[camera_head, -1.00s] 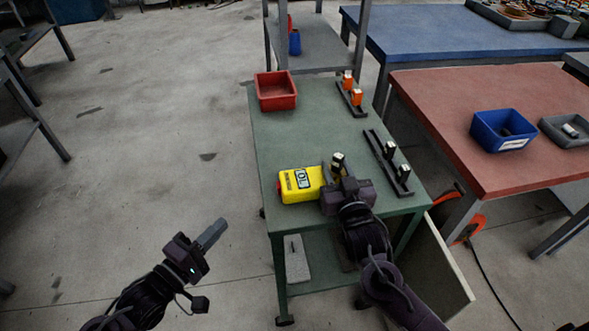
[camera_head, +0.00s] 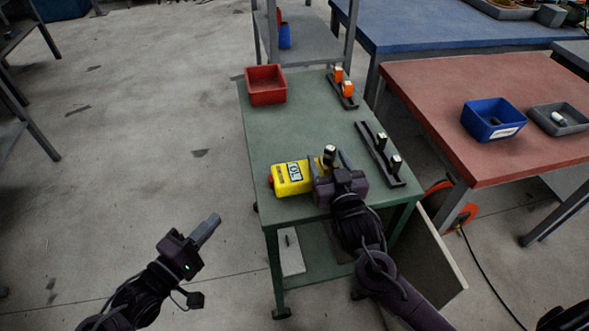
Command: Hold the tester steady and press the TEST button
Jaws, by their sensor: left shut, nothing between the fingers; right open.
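The yellow tester (camera_head: 288,180) lies on the front part of the green table (camera_head: 300,130), with a small display on its top and a red part at its left end. My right gripper (camera_head: 332,162) is open at the tester's right end, over the table. A small dark and white piece stands between or just behind its fingers; I cannot tell whether it touches them. My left gripper (camera_head: 209,228) is shut and empty, out over the floor to the left of the table, apart from the tester. I cannot make out the TEST button.
A red bin (camera_head: 266,86) stands at the table's back left. Dark racks with orange pieces (camera_head: 345,88) and black-and-white pieces (camera_head: 381,150) lie along the right side. A red-topped table (camera_head: 480,110) with a blue bin (camera_head: 492,121) stands to the right. The green table's middle is clear.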

